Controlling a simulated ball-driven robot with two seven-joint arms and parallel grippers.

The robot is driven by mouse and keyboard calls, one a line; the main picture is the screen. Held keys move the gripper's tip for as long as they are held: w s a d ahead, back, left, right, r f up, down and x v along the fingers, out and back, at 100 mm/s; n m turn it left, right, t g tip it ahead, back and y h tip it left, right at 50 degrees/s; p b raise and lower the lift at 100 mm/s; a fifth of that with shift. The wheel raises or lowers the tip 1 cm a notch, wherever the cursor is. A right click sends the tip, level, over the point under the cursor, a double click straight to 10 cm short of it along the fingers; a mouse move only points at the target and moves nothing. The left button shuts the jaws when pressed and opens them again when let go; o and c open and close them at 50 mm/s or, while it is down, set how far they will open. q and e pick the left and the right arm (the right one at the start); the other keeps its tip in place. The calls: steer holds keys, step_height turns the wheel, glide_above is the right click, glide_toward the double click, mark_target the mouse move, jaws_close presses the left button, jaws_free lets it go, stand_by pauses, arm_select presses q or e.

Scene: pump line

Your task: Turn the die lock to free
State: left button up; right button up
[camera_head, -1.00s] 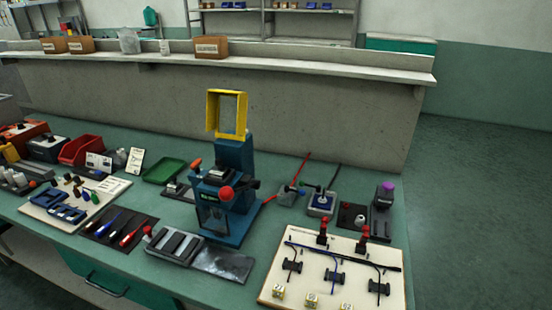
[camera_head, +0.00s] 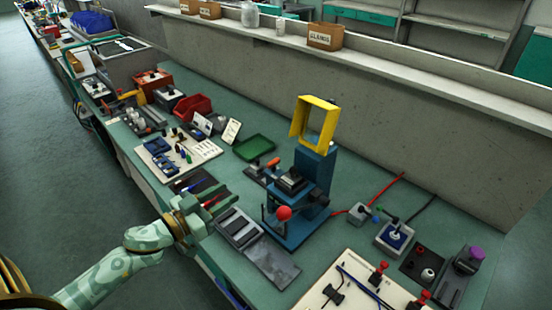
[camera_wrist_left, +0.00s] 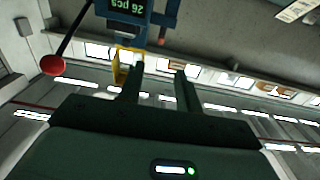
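The blue press (camera_head: 318,175) stands on the green bench with its yellow guard frame (camera_head: 316,118) raised on top. A red ball lever (camera_head: 284,212) is at its front, and an orange handle (camera_head: 273,162) shows at its left side. I cannot tell for sure which part is the die lock. My left gripper (camera_head: 222,199) is in front and left of the press, apart from it. In the left wrist view its two fingers (camera_wrist_left: 160,85) are spread with nothing between them. That view shows the press upside down, with its display (camera_wrist_left: 127,6) and red ball (camera_wrist_left: 53,65). My right gripper is out of view.
A grey slotted block (camera_head: 238,228) and a dark plate (camera_head: 272,262) lie in front of the press. A green tray (camera_head: 254,147) and red bin (camera_head: 192,107) are behind left. A white board (camera_head: 345,285) with red clamps is at right.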

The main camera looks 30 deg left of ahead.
mark_target(268, 167)
arm_select(q)
steer(key=b+x, duration=0.1)
steer(key=x, duration=1.4)
steer(key=shift+w, duration=0.25)
steer(key=shift+d, duration=0.1)
jaws_close()
